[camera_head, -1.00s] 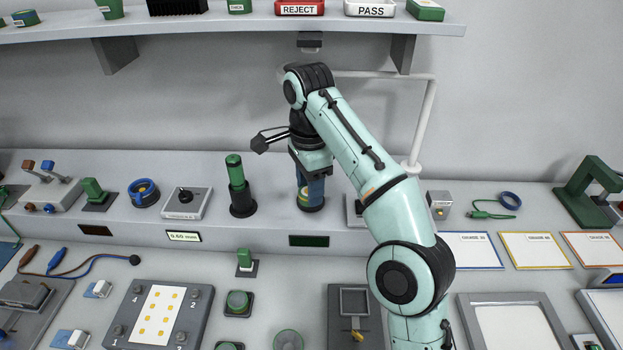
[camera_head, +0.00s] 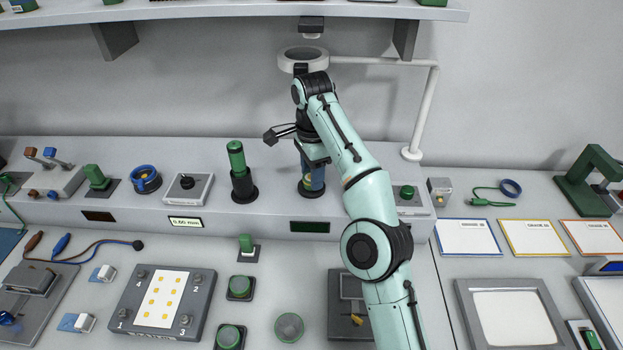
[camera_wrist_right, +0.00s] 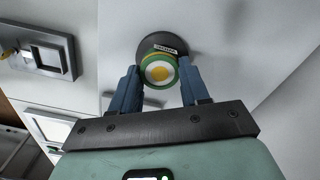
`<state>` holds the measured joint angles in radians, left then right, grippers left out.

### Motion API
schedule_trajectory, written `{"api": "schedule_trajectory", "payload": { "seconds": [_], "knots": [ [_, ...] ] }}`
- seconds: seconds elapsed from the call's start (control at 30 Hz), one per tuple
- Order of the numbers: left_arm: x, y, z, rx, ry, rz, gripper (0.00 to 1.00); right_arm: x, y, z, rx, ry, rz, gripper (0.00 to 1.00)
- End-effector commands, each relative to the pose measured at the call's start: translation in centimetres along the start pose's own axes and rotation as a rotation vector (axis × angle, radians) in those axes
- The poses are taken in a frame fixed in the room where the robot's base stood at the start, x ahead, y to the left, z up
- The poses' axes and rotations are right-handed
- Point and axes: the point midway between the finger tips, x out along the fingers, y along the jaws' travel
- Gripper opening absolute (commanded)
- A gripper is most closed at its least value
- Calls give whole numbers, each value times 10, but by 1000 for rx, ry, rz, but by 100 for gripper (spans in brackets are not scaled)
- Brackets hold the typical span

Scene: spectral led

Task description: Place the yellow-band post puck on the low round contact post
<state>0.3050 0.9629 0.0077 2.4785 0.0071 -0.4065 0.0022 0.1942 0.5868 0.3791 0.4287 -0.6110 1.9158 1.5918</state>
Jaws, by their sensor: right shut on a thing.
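The yellow-band post puck (camera_wrist_right: 159,71) shows in the right wrist view as a round piece with a green rim, a pale ring and a yellow centre. My right gripper (camera_wrist_right: 158,88) is shut on it, one blue finger on each side. In the head view my right gripper (camera_head: 312,180) points down at a round black base (camera_head: 311,190) on the raised bench ledge. The low round contact post's black base (camera_wrist_right: 152,44) shows behind the puck, with a small white label. Whether the puck touches the post is hidden. My left gripper is not in view.
A tall green cylinder on a black base (camera_head: 240,180) stands just left of my right gripper. A ring lamp (camera_head: 303,58) on a pale pole hangs above and behind. A numbered plate (camera_head: 160,300) and green buttons (camera_head: 240,287) lie in front.

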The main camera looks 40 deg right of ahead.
Motion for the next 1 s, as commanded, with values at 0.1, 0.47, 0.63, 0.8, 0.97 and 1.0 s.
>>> {"api": "schedule_trajectory", "payload": {
  "seconds": [0.1,0.47,0.63,0.8,0.97,1.0],
  "knots": [
    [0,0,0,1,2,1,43,4,-2,-1,1,0,-1,9],
    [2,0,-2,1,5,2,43,7,-2,-1,0,0,0,62],
    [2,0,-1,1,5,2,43,6,-2,-1,0,0,0,71],
    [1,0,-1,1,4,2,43,6,-2,-1,0,0,-1,71],
    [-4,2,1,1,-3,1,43,-2,-2,-1,0,0,-1,71],
    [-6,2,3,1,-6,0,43,-6,-2,-1,1,0,-1,71]
  ]
}}
